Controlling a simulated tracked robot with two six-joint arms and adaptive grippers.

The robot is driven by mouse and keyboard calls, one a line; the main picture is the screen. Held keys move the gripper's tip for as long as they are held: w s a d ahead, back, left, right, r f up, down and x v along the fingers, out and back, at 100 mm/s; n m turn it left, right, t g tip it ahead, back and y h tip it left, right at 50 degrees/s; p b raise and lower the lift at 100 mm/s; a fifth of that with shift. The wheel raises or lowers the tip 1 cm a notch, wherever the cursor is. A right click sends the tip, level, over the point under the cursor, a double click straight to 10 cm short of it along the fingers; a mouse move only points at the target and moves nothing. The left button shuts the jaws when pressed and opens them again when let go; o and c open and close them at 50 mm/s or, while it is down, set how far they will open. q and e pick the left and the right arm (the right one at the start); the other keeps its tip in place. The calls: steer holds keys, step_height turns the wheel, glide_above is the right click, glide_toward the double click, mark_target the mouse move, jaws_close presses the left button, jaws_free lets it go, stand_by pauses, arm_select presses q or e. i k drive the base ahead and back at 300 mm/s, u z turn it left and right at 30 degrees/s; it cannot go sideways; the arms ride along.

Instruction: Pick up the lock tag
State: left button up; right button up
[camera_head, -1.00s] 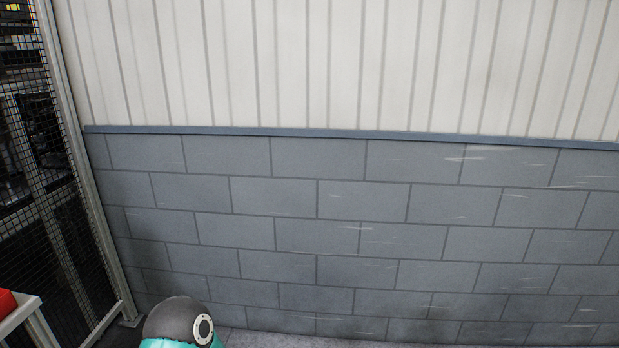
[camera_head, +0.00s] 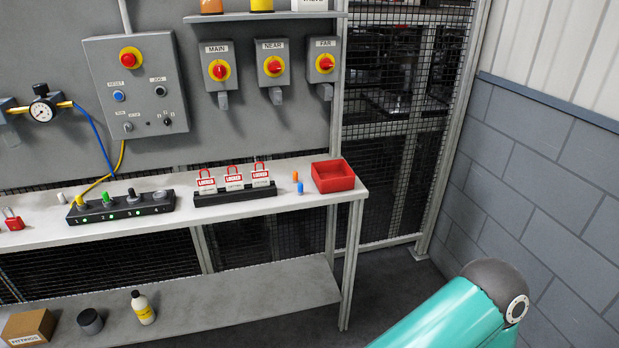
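Three lock tags, white and red and reading LOCKED, stand upright side by side in a black rack (camera_head: 236,195) on the bench. They are the left tag (camera_head: 206,183), the middle tag (camera_head: 233,179) and the right tag (camera_head: 260,175). Neither of my grippers is in view. Only a teal and dark grey link of my arm shows at the bottom right, well away from the tags.
The bench (camera_head: 330,196) also holds a red bin (camera_head: 333,176), small orange and blue pieces, a black strip with knobs (camera_head: 121,206) and a red padlock (camera_head: 13,220). Isolator switches (camera_head: 272,66) hang on the panel above. A mesh fence and block wall bound the right.

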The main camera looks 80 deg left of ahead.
mark_target(260, 178)
steer(key=z, duration=1.85)
steer(key=i, duration=0.1)
steer(key=u, duration=3.2)
steer(key=i, duration=0.25)
steer(key=u, duration=2.4)
steer(key=k, duration=0.35)
steer(key=u, duration=0.35)
steer(key=i, duration=1.4)
steer(key=z, duration=0.4)
